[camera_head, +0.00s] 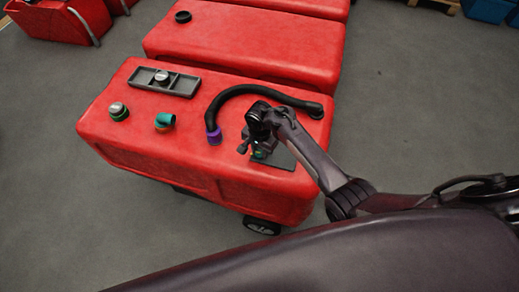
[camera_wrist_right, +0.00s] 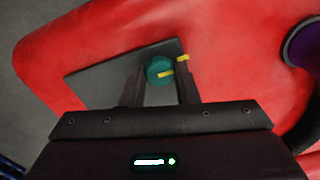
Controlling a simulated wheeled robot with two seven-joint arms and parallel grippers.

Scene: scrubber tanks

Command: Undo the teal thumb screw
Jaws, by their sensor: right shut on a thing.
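The teal thumb screw (camera_wrist_right: 160,71) shows in the right wrist view as a round knob with a yellow mark, set on a dark grey plate (camera_wrist_right: 88,75) on the red tank. My right gripper (camera_wrist_right: 161,82) has a finger on each side of the screw and is shut on it. A second yellow mark lies just right of the screw. In the head view my right gripper (camera_head: 262,150) reaches down over the plate (camera_head: 286,160) near the tank's right front corner and hides most of the screw. My left gripper is in neither view.
More red tanks (camera_head: 245,45) stand behind. Grey floor lies around.

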